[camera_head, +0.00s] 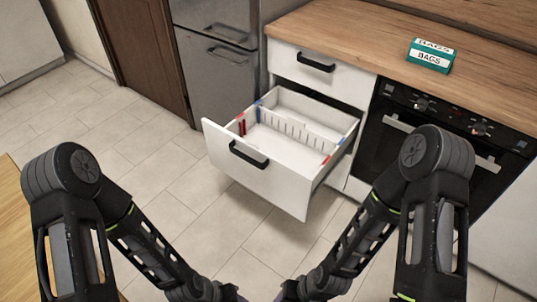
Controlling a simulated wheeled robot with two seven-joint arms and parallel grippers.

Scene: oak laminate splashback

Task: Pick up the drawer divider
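The drawer divider (286,126) is a white, slotted strip inside the open lower drawer (245,176). It spans the drawer from the left wall towards the right wall. Red and blue marks show on the drawer's side walls near its ends. Both of my arms come in from the bottom of the head view and reach down towards the bottom middle, in front of the drawer. My grippers are below the picture's edge, so their fingers are not seen. Nothing of mine touches the divider.
A teal box labelled BAGS (430,57) stands on the wooden worktop (345,45). A closed drawer (309,65) is above the open one. A black oven (420,135) is to the right and a grey fridge (222,75) to the left. The tiled floor (130,150) at left is clear.

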